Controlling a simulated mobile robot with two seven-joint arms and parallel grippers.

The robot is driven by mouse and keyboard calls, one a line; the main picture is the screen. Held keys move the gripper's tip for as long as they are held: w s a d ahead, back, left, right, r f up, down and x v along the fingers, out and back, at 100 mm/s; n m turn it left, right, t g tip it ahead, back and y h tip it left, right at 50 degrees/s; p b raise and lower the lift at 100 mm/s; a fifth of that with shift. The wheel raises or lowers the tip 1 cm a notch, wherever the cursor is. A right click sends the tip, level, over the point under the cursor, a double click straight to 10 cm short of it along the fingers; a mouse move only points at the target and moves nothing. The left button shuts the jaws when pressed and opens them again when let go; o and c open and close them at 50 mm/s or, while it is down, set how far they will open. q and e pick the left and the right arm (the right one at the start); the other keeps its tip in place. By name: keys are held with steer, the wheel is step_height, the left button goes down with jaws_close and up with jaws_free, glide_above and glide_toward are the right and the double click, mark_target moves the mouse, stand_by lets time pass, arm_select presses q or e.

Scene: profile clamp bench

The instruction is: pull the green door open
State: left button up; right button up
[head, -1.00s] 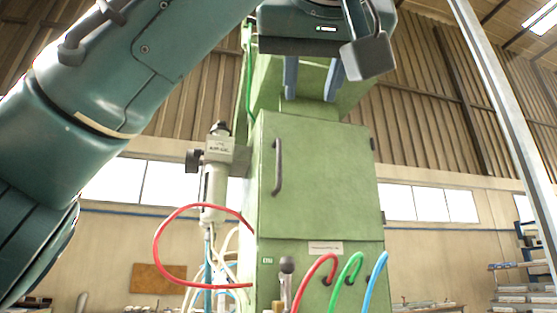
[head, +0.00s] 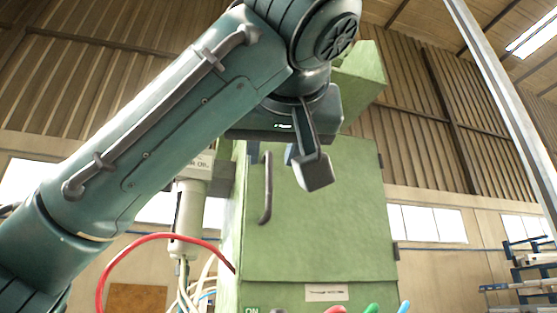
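The green door (head: 325,220) is the flat front panel of a green cabinet and looks shut, flush in its frame. Its dark upright bar handle (head: 267,190) is near the door's left edge, with hinges on the right edge. My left gripper (head: 291,156) hangs in front of the door's upper part, just right of the handle's top, and appears apart from it. My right gripper is not in view.
A pale cylindrical unit (head: 187,215) is fixed left of the cabinet. A red hose (head: 130,250) loops out beside it. More hose tops show at the bottom edge. A grey post (head: 500,95) stands at right. Space right of the door looks clear.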

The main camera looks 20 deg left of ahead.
mark_target(269, 170)
arm_select(q)
steer(key=shift+p+x, duration=0.6)
steer(key=shift+x, duration=1.9)
jaws_close()
